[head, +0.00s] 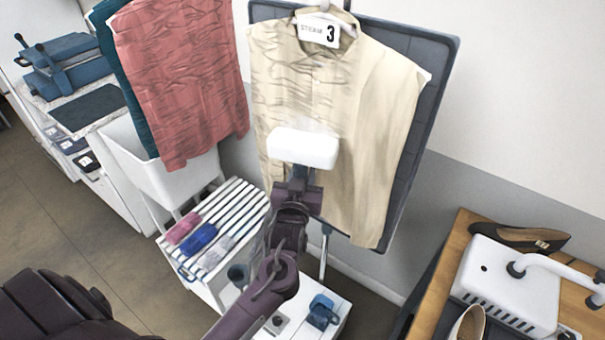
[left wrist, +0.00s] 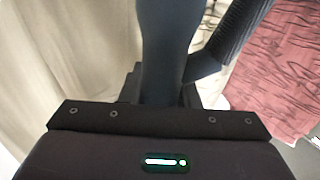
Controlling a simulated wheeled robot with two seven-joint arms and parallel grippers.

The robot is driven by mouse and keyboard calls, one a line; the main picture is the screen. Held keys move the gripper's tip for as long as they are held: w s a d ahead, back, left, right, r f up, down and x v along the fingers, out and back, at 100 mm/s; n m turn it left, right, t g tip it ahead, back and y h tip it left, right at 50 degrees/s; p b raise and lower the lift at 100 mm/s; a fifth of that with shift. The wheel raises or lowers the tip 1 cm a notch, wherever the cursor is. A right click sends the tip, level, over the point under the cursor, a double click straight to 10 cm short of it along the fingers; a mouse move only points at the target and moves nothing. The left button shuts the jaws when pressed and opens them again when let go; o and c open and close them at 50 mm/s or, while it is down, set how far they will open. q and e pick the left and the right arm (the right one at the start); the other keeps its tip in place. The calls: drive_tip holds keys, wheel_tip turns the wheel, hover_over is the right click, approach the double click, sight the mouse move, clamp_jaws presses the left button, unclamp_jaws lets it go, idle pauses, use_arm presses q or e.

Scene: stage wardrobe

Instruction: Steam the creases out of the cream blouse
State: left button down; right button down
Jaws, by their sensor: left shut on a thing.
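The cream blouse (head: 345,110) hangs on a hanger before a dark padded board, with a card reading "STEAM 3" at its neck. Its left half and upper middle are creased; its right half looks mostly smooth, with soft folds. My left gripper (head: 299,180) is shut on the steamer's blue handle (left wrist: 168,45). The white steamer head (head: 303,148) is in front of the blouse's left-middle part and hides it there. A faint haze shows above the head. I cannot tell whether it touches the cloth. Smooth cream cloth (left wrist: 60,60) fills the left of the left wrist view. My right gripper is out of view.
A creased red garment (head: 180,75) and a teal one hang at left over a white bin (head: 150,170). A slatted white rack (head: 240,205) with rolled cloths stands below. A wooden table (head: 440,270) with shoes and a white device is at right.

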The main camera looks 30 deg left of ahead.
use_arm(q)
drive_tip(key=shift+r, duration=0.5)
drive_tip(key=shift+r+p, duration=1.25)
drive_tip(key=shift+r, duration=8.25)
drive_tip(key=shift+s, duration=0.15)
drive_tip(key=shift+s+a, duration=0.2)
drive_tip(key=shift+s, duration=1.25)
drive_tip(key=shift+s+a, duration=0.2)
drive_tip(key=shift+s, duration=1.25)
